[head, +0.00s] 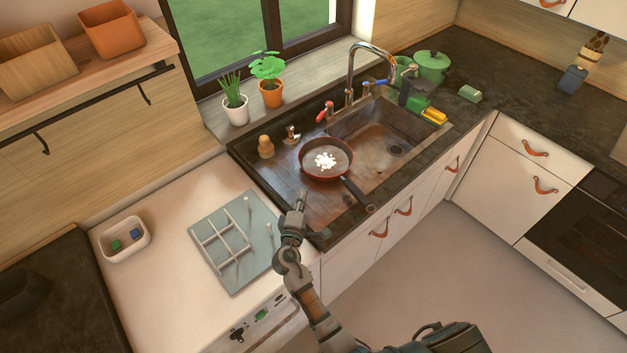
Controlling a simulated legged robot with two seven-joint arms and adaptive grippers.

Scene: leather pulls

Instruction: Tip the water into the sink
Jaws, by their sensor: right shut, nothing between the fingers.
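A red frying pan (326,177) with a dark handle (358,194) sits at the sink, on the drainboard side and by the left edge of the basin. A white patch (326,160) shows inside it; I cannot tell water from the picture. The sink basin (378,157) lies to the right of the pan, with its drain in view. The tap (368,62) arches over the basin. My right gripper (301,197) is shut and empty, just left of and in front of the pan, apart from its handle. My left gripper is not in view.
A grey rack (214,259) and a white tub (125,242) stand on the white counter at left. Two potted plants (268,84) are on the sill. A green pot (431,68), a sponge (434,115) and a bottle stand right of the tap.

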